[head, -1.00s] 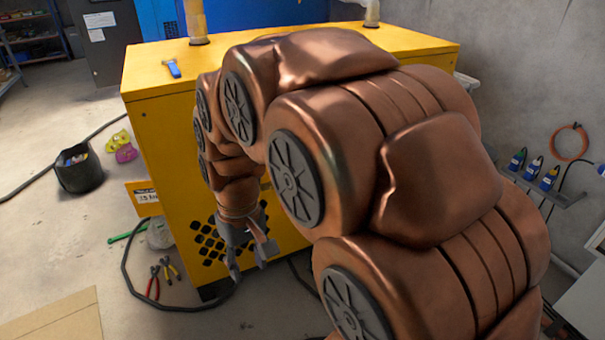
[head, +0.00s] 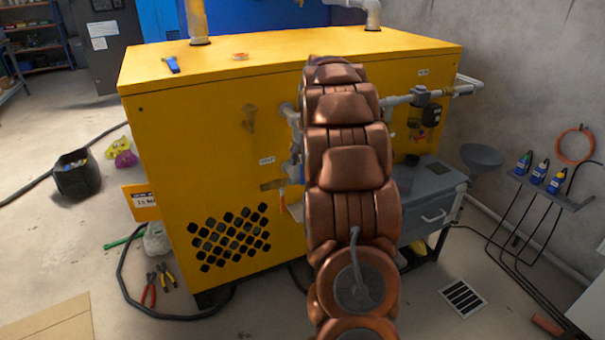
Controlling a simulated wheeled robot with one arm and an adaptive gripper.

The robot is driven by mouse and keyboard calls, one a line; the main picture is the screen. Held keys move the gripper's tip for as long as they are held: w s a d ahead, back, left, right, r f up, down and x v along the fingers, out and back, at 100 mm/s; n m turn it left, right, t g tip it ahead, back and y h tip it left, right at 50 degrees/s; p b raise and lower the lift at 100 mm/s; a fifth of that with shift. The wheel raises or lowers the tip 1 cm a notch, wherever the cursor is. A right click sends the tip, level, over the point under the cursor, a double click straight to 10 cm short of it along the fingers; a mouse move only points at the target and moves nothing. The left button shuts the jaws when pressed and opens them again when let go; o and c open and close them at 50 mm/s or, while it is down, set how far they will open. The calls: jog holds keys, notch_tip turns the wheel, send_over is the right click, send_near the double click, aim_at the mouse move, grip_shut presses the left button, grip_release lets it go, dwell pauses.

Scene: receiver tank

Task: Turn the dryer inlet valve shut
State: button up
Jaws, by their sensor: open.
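The yellow cabinet (head: 215,120) stands in front of me, with my copper arm rising across its front. To the right of the arm, a grey horizontal pipe with a valve-like fitting (head: 421,96) runs along the cabinet under a small white label. My gripper is hidden behind my arm.
A grey drawer unit (head: 430,195) stands right of the arm, with a dark funnel (head: 481,156) beside it. Red pliers (head: 149,290), a black hose (head: 125,275) and a black bucket (head: 77,175) lie or stand at left. A floor drain (head: 462,298) is at right.

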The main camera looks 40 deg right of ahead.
jog(key=w+d+f, duration=0.1)
jog(key=f, duration=0.1)
jog(key=w+d+f, duration=0.1)
jog(key=f, duration=0.2)
jog(key=w+d+f, duration=0.1)
jog(key=f, duration=0.1)
jog(key=shift+f+b, duration=0.3)
jog(key=shift+b, duration=0.05)
grip_shut()
dwell(0.6)
